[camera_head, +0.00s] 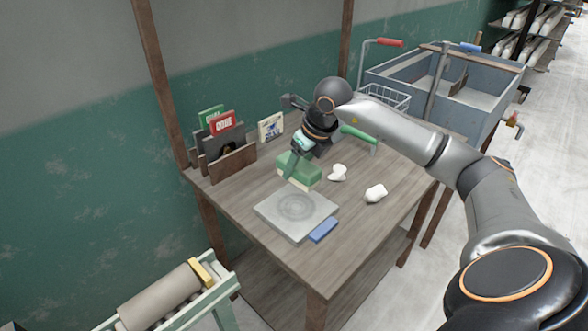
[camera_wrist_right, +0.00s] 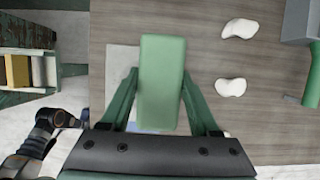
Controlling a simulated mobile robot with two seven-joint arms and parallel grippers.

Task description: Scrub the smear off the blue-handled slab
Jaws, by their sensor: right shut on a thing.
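The grey slab (camera_head: 296,212) lies flat on the wooden table, with a round darker smear (camera_head: 295,206) on its top. Its blue handle (camera_head: 323,229) points to the near right. My right gripper (camera_head: 296,160) is shut on a green sponge block (camera_head: 299,171) with a paler underside, at the slab's far edge. I cannot tell whether the sponge touches anything below. In the right wrist view the sponge (camera_wrist_right: 162,85) sits between the fingers and hides much of the slab (camera_wrist_right: 121,70). Part of my left arm shows at lower left there; its gripper's jaws are unclear.
Two white clay lumps (camera_head: 376,193) (camera_head: 338,172) lie right of the slab. A wooden rack (camera_head: 232,163) with cards stands at the back left, a green-handled tool (camera_head: 358,134) at the back. The table's front right is clear.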

